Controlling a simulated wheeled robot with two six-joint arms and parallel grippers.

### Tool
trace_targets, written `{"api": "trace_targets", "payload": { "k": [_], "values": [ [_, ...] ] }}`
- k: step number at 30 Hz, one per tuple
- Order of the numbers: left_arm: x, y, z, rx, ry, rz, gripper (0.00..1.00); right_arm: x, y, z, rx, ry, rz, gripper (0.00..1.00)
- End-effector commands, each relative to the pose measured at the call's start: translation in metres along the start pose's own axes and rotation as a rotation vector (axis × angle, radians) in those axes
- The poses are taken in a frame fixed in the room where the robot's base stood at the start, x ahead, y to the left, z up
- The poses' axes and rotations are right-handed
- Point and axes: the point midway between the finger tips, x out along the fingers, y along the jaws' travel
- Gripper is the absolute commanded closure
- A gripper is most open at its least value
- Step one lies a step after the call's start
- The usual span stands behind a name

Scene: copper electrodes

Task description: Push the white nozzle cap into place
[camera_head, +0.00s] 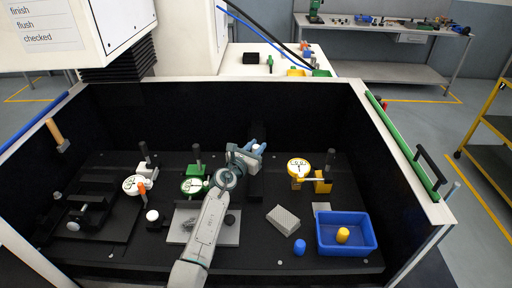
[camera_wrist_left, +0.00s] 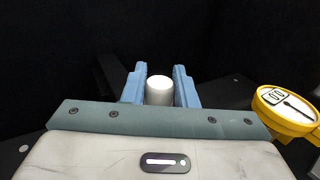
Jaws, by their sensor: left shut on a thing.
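My left gripper (camera_head: 256,147) reaches over the middle of the black work surface, toward the back wall. Its two blue fingers are shut on the white nozzle cap (camera_wrist_left: 159,90), which shows as a short white cylinder between them in the left wrist view. In the head view only a small white part of the cap shows between the fingers. A dark block stands just under and beside the gripper; where the cap fits, and whether it touches anything below, I cannot tell. My right gripper is in neither view.
A yellow dial gauge (camera_head: 299,168) stands close to the right of the gripper. A green-based gauge (camera_head: 193,186) and a white gauge (camera_head: 134,185) stand to the left. A blue bin (camera_head: 371,246) holding a yellow cylinder is at the front right. Black walls enclose the back and sides.

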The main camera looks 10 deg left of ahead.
Motion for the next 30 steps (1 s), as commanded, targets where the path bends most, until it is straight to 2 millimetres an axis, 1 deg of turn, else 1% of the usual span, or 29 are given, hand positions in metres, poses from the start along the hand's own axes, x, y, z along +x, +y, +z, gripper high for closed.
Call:
{"api": "trace_targets", "payload": {
  "k": [29, 30],
  "values": [
    [0.000, 0.000, -0.021, 0.000, 0.000, 0.000, 0.96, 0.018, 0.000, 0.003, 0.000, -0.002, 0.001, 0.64],
    [0.000, 0.000, -0.020, 0.000, 0.000, 0.000, 0.70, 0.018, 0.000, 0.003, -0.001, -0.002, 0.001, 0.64]
  ]
}}
